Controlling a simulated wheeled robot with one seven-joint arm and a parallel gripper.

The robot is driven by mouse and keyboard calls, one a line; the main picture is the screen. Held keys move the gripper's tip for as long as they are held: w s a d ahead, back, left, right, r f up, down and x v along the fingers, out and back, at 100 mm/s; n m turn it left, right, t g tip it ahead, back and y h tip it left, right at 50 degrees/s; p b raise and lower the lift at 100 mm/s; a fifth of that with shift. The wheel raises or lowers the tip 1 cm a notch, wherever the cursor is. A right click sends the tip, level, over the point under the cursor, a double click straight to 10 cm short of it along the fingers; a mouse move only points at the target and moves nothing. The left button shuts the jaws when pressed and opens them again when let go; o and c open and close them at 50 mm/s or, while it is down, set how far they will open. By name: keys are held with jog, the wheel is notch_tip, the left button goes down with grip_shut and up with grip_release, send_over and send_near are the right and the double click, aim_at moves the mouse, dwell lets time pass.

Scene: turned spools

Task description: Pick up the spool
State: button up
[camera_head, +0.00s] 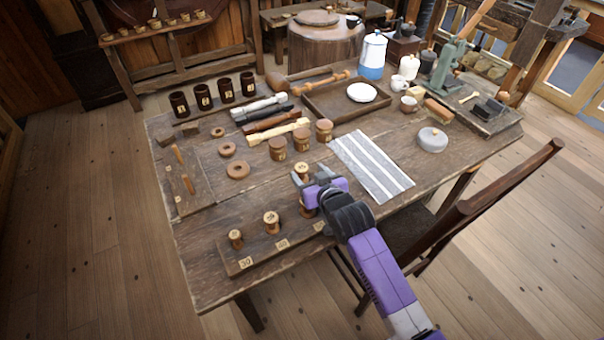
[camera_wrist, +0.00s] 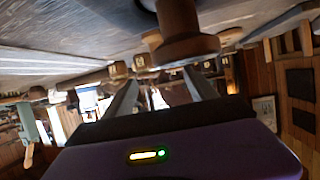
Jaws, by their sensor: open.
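Several turned wooden spools stand near the table's front edge in the head view: a small one (camera_head: 235,238) at left, another (camera_head: 271,222) beside it, one (camera_head: 307,209) partly hidden by my gripper, and one with a pale top (camera_head: 301,169) just behind the gripper. My gripper (camera_head: 311,183) is open among the last two, low over the table. In the wrist view, which looks upside down, a large brown spool (camera_wrist: 186,45) is close at top, just beyond the tips of my open fingers (camera_wrist: 160,85). No spool appears held.
A numbered board (camera_head: 263,256) lies along the front edge. Lidded wooden jars (camera_head: 301,138) stand behind the gripper, and a striped cloth (camera_head: 371,165) lies to its right. Wooden rings (camera_head: 237,170) lie left. A chair (camera_head: 478,210) stands at the table's right front.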

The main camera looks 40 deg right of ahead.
aim_at(302, 168)
jog(key=shift+f+x, duration=0.2)
jog(key=shift+x, duration=2.2)
jog(key=shift+s+a, duration=0.1)
jog(key=shift+a, duration=0.05)
grip_shut()
